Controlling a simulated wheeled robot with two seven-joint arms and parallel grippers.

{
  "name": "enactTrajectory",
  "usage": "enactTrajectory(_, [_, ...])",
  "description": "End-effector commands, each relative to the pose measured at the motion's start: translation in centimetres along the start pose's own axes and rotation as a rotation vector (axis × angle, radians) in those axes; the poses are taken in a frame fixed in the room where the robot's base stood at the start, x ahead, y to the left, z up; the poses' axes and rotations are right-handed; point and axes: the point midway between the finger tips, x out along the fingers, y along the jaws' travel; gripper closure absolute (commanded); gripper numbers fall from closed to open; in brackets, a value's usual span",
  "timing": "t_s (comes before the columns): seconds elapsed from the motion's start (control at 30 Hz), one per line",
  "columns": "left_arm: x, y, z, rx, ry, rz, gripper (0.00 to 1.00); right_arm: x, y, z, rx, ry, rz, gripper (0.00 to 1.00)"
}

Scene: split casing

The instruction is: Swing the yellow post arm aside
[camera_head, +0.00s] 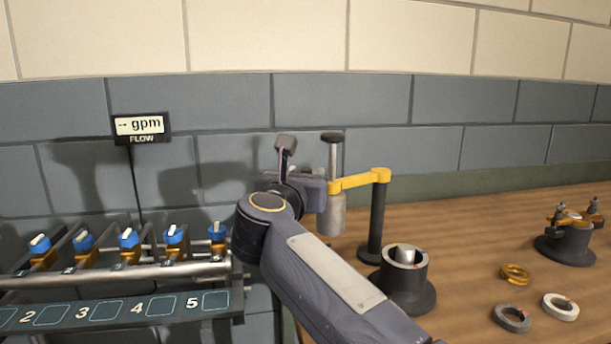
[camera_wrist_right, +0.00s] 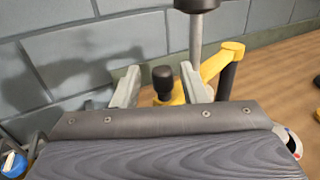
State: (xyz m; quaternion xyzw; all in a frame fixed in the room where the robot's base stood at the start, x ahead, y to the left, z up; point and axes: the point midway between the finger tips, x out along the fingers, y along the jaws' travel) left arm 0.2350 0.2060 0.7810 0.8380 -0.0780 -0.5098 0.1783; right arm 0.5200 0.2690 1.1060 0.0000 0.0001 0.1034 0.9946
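The yellow post arm (camera_head: 362,181) reaches left from the top of a dark upright post (camera_head: 377,222). It carries a vertical rod with a black top (camera_head: 332,137) and a grey cylinder (camera_head: 331,216) below. My right gripper (camera_head: 298,172) is at the arm's left end, hiding part of it. In the right wrist view, the open fingers (camera_wrist_right: 160,88) stand either side of a small black knob (camera_wrist_right: 163,77) on a yellow piece. Gaps show between knob and fingers; the yellow arm (camera_wrist_right: 217,62) continues to the right. My left gripper is not in view.
A dark round holder (camera_head: 404,285) stands below the arm on the wooden table (camera_head: 462,240). Several rings, including a brass one (camera_head: 515,274), lie to the right, near a clamp fixture (camera_head: 566,242). A valve rack (camera_head: 120,271) is at left, below a flow display (camera_head: 140,127).

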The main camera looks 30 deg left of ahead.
Motion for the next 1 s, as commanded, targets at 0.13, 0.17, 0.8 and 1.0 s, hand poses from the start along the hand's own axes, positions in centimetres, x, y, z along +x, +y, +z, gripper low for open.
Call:
enactTrajectory(0.13, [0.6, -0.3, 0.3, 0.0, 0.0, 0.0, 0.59, -2.8, 0.0, -0.1, 0.001, -0.001, 0.003, 0.61])
enactTrajectory(0.17, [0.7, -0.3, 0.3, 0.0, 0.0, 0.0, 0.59, -3.3, 0.1, -0.1, 0.0, -0.001, 0.003, 0.61])
enactTrajectory(0.8, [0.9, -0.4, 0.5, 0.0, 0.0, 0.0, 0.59, -6.5, 0.0, 0.0, 0.0, -0.001, 0.001, 0.61])
enactTrajectory(1.0, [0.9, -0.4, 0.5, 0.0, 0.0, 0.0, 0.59, -6.3, -0.5, 0.3, -0.01, -0.008, 0.001, 0.61])
